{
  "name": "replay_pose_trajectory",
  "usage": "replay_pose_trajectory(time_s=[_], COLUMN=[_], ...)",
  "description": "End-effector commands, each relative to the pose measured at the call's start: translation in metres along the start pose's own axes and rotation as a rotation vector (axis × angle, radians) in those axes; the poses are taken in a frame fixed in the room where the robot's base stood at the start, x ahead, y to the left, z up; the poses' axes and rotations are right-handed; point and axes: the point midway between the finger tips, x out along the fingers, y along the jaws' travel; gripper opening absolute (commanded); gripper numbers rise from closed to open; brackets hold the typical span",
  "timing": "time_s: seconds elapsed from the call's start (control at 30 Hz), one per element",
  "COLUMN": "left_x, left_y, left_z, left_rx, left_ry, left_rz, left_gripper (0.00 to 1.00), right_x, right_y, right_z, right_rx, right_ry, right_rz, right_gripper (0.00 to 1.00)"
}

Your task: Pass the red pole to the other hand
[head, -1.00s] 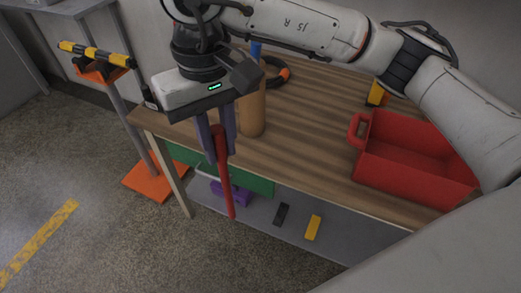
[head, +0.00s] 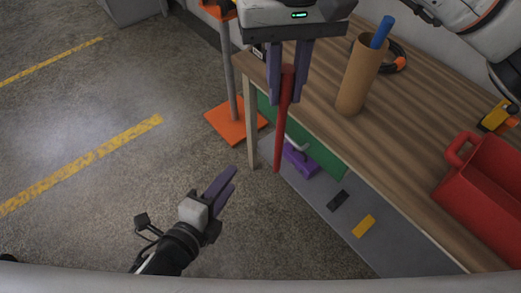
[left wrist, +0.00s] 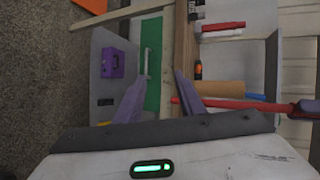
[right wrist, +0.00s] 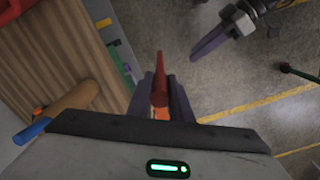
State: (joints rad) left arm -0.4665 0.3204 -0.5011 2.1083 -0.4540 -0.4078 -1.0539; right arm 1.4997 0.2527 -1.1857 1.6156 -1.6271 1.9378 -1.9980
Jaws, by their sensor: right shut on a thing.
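The red pole (head: 283,125) hangs roughly upright in front of the table's near edge, tilted slightly. My right gripper (head: 289,85) is shut on its upper part, and the pole's lower length is free below the fingers. The right wrist view shows the pole (right wrist: 160,78) between the purple fingers. My left gripper (head: 226,184) is lower and to the left, apart from the pole, with its fingers spread and empty. In the left wrist view the pole (left wrist: 225,103) lies to the right of the open left fingers (left wrist: 157,98).
The wooden table (head: 330,130) carries a brown cylinder (head: 358,80) with a blue rod (head: 382,32) and a red bin (head: 485,180). An orange-based stand (head: 236,120) is behind left. The lower shelf (head: 330,215) holds small items. The floor at left is clear.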

Motion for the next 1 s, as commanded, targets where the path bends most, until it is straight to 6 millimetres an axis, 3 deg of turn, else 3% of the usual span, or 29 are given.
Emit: replay_pose_trajectory(time_s=[0.03, 0.2, 0.43, 0.6, 0.73, 1.0], left_x=[-0.001, -0.011, -0.032, -0.041, -0.037, 0.003], left_y=[-0.020, -0.078, -0.128, -0.143, -0.149, -0.166], left_z=[-0.007, -0.034, -0.063, -0.073, -0.076, -0.085], left_rx=[0.169, 0.762, 1.349, 1.543, 1.582, 1.579], left_ry=[0.016, 0.011, -0.075, -0.127, -0.140, -0.141], left_rz=[-0.049, -0.217, -0.393, -0.452, -0.464, -0.466], left_gripper=[0.36, 0.36, 0.36, 0.36, 0.36, 0.36], right_x=[0.000, 0.000, 0.000, 0.000, 0.000, 0.000], right_y=[0.000, 0.000, 0.000, 0.000, 0.000, 0.000], right_z=[0.000, 0.000, 0.000, 0.000, 0.000, 0.000], right_rx=[0.000, 0.000, 0.000, 0.000, 0.000, 0.000], right_ry=[0.000, 0.000, 0.000, 0.000, 0.000, 0.000], right_rz=[0.000, 0.000, 0.000, 0.000, 0.000, 0.000], right_gripper=[0.00, 0.00, 0.00, 0.00, 0.00, 0.00])
